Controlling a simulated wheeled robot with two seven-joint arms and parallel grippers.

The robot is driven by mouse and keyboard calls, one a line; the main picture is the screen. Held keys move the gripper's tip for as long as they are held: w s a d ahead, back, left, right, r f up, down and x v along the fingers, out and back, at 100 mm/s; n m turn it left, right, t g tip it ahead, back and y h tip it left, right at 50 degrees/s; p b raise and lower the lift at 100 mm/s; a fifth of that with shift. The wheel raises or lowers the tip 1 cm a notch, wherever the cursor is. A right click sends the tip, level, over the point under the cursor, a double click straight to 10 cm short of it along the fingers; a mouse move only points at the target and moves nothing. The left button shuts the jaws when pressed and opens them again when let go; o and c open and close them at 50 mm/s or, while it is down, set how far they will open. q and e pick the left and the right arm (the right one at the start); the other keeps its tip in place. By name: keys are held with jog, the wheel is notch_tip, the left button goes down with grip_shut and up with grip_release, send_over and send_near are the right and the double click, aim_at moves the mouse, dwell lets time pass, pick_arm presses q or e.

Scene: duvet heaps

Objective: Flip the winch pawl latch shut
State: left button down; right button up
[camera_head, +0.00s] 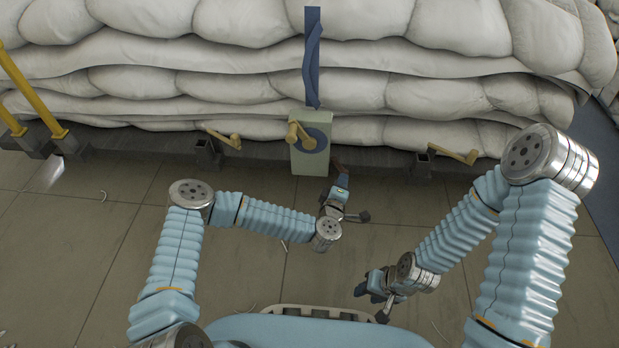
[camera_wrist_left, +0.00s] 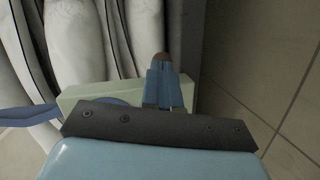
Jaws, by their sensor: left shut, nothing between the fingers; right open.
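The winch is a pale green box (camera_head: 309,165) at the middle of the duvet heap's lower edge, with a blue disc (camera_head: 320,139) on its face. A tan lever (camera_head: 297,134) sticks out in front of the disc; I cannot tell whether it is the pawl latch. The box also shows in the left wrist view (camera_wrist_left: 75,94), partly hidden by my gripper. My left gripper (camera_head: 338,166) is shut and empty, just right of the box's lower part; its fingers show in the wrist view (camera_wrist_left: 162,66). Contact is unclear. My right gripper (camera_head: 364,287) is open and low, well away from the winch.
A blue strap (camera_head: 312,60) runs up the duvets (camera_head: 230,60) from the winch. Yellow bars (camera_head: 30,90) rise at far left. The tiled floor (camera_head: 110,220) is mostly clear.

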pick_arm(q)
jog(key=shift+w+d, duration=0.25)
jog(key=shift+d, duration=0.45)
dwell(0.3)
